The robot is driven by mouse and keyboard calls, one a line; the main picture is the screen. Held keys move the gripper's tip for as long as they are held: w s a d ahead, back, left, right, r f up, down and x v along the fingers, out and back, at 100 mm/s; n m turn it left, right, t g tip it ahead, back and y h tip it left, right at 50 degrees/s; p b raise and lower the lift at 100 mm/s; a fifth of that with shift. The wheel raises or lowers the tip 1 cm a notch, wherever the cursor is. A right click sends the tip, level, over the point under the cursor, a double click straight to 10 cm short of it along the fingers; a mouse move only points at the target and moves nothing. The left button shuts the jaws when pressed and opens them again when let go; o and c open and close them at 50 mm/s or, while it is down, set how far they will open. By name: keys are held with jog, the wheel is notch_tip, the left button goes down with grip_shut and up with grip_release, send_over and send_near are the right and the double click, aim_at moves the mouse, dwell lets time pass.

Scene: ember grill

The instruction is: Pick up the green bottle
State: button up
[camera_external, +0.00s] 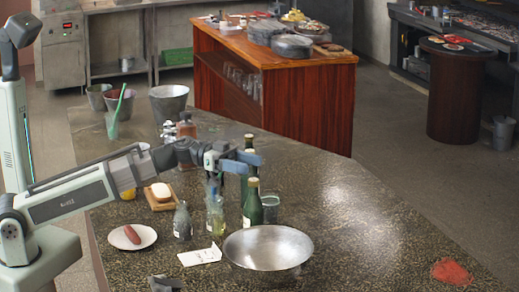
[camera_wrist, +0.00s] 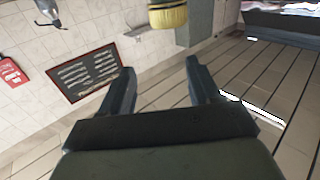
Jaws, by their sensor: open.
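A dark green bottle (camera_external: 253,204) with a gold cap stands upright on the speckled stone counter (camera_external: 340,215), just left of and behind a large metal bowl. A second dark bottle with a gold cap (camera_external: 249,141) shows behind my gripper, mostly hidden by it. My gripper (camera_external: 256,163) is held above the counter, pointing right, by the top of the nearer green bottle in the picture; the gap in depth is hard to judge. In the wrist view my gripper (camera_wrist: 160,68) is open, with nothing between its fingers. No green bottle shows in that view.
The metal bowl (camera_external: 268,248) stands in front. Left of the green bottle are a clear oil bottle (camera_external: 216,217), a grey glass bottle (camera_external: 182,222) and a plate (camera_external: 132,237) with a sausage. The counter's right side is mostly clear, with a red heap (camera_external: 452,272).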

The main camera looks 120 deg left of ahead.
aim_at(259, 200)
jog(key=shift+s+a+f, duration=0.75)
jog(key=shift+a+f, duration=0.05)
jog(key=shift+f, duration=2.75)
jog(key=shift+y, duration=0.4)
jog(key=shift+w+d, duration=0.15)
jog(key=shift+w, duration=2.4)
grip_shut()
